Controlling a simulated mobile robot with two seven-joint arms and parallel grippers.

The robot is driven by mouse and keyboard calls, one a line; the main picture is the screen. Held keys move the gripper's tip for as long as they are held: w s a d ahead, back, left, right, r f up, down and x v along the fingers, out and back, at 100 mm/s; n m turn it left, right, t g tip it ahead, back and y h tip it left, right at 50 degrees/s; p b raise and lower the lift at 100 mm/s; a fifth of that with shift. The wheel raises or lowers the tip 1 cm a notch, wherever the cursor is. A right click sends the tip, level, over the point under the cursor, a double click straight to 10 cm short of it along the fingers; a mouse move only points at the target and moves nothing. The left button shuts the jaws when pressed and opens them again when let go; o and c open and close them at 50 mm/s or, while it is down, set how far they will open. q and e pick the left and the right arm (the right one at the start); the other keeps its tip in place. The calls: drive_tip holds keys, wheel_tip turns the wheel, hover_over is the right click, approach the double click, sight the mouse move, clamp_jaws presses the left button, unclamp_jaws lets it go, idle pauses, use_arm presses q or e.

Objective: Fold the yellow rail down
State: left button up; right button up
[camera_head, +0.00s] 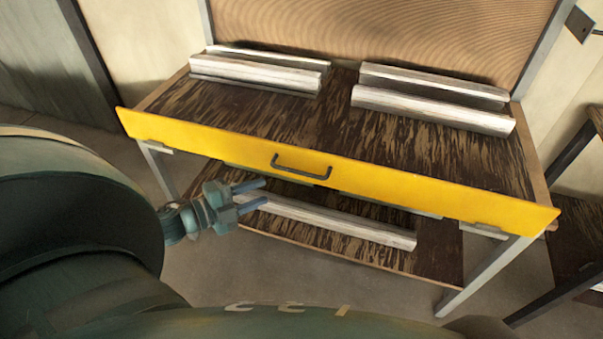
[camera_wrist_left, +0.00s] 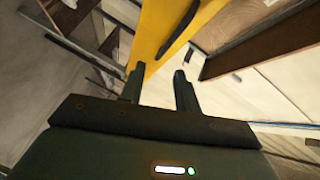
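The yellow rail (camera_head: 400,188) runs along the front edge of the bench top and stands upright on edge. A dark handle (camera_head: 301,167) sits near its middle. My left gripper (camera_head: 258,194) is below and in front of the rail, to the left of the handle, with its fingers apart and nothing between them. In the left wrist view the fingers (camera_wrist_left: 158,85) are spread, with the yellow rail (camera_wrist_left: 160,35) and its dark handle (camera_wrist_left: 187,28) just beyond them. My right gripper is not in view.
Pale metal profiles (camera_head: 430,108) lie in two groups on the bench top (camera_head: 330,125). Another profile (camera_head: 330,222) lies on the lower shelf (camera_head: 300,236). A second dark-framed table (camera_head: 580,230) stands at the right. The floor before the bench is clear.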

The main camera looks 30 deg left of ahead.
sight(296, 173)
use_arm(q)
drive_tip(key=w+d+m, duration=0.1)
drive_tip(key=w, duration=0.2)
drive_tip(key=w+d+m+h, duration=0.1)
drive_tip(key=w+d, duration=0.1)
drive_tip(key=w, duration=0.2)
drive_tip(key=w+d+m+p, duration=0.1)
drive_tip(key=w, duration=0.3)
drive_tip(key=shift+w+d+f+g, duration=0.25)
drive_tip(key=shift+d+f+g, duration=0.05)
drive_tip(key=shift+d+g, duration=0.1)
clamp_jaws()
